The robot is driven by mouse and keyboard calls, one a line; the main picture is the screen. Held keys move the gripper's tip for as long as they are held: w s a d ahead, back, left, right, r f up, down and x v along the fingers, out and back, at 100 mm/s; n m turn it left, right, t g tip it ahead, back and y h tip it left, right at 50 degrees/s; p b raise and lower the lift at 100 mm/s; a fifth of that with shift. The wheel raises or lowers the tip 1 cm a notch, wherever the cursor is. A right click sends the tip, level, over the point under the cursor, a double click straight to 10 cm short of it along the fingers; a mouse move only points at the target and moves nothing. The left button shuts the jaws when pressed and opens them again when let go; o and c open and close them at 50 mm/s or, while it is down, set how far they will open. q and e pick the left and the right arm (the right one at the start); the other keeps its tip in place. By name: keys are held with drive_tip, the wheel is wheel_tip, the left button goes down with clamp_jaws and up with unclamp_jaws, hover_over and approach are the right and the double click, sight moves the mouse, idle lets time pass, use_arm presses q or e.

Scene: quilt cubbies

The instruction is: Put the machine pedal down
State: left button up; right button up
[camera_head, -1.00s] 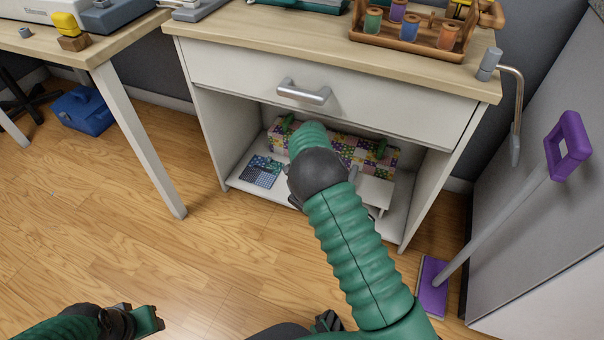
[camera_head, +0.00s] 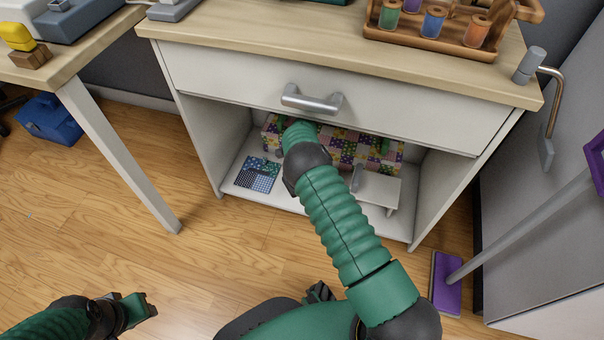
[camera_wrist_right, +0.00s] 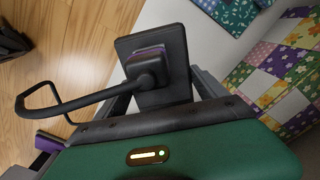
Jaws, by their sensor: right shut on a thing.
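The machine pedal (camera_wrist_right: 152,62) looks like a dark plate with a purple-edged block and a stiff black cord loop in the right wrist view. My right gripper (camera_wrist_right: 165,92) is shut on it, with the plate between the fingers. It is over or near the pale cubby floor (camera_wrist_right: 205,40); I cannot tell whether it touches. In the head view my right arm reaches into the open cubby under the drawer, and its hand and the pedal are hidden. My left gripper (camera_head: 142,306) is low at the left, apart from everything; its opening is unclear.
A patchwork quilt (camera_head: 384,150) lies at the cubby's back, a folded blue patchwork piece (camera_head: 257,174) at its left. A small white stand (camera_head: 378,187) is on the right. The drawer handle (camera_head: 312,101) is above my arm.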

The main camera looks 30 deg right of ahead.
wheel_tip(320, 180, down, 6)
drive_tip(key=b, duration=0.4)
drive_tip(key=shift+f+b, duration=0.1)
drive_tip(key=shift+b, duration=0.2)
drive_tip(key=shift+f, duration=0.5)
drive_tip(key=o, duration=1.9)
